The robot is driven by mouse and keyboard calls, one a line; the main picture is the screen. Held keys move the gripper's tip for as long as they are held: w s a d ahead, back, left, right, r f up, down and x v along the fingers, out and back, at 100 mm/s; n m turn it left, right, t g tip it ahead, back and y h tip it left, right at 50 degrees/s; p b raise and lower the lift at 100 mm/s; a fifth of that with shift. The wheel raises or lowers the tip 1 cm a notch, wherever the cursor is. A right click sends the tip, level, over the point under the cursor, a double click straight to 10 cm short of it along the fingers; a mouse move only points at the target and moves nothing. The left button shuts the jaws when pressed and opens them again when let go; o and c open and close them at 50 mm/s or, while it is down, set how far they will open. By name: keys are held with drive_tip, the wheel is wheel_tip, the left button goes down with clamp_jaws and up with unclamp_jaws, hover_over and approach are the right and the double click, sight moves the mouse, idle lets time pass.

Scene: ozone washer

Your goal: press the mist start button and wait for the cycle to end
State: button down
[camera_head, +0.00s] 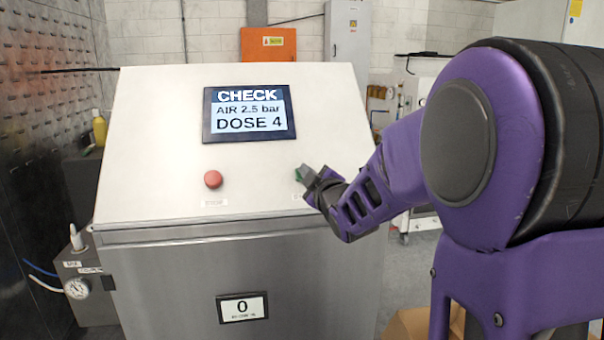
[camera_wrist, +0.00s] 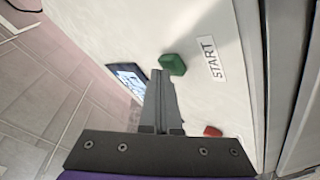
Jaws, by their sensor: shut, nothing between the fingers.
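The washer's sloped white panel (camera_head: 150,150) carries a screen (camera_head: 248,114) reading "CHECK", "AIR 2.5 bar", "DOSE 4". The green start button (camera_head: 299,175) is at the panel's lower right, partly hidden by my gripper (camera_head: 307,175). In the wrist view the green button (camera_wrist: 173,64) stands beside a "START" label (camera_wrist: 211,59), close to the fingertips. My gripper (camera_wrist: 165,78) is shut and empty. Its tips are at or very near the button; I cannot tell whether they touch it. A red button (camera_head: 213,179) sits to the left on the panel.
A small display (camera_head: 242,307) on the front reads "0". A grey box with a round gauge (camera_head: 77,288) and hoses stands at the lower left. A yellow bottle (camera_head: 99,128) is at the far left. A cardboard box (camera_head: 408,324) lies on the floor at right.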

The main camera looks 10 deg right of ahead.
drive_tip(key=shift+s+r, duration=0.45)
drive_tip(key=shift+s, duration=0.05)
drive_tip(key=shift+s+r+p, duration=0.7)
drive_tip(key=shift+s+r, duration=1.1)
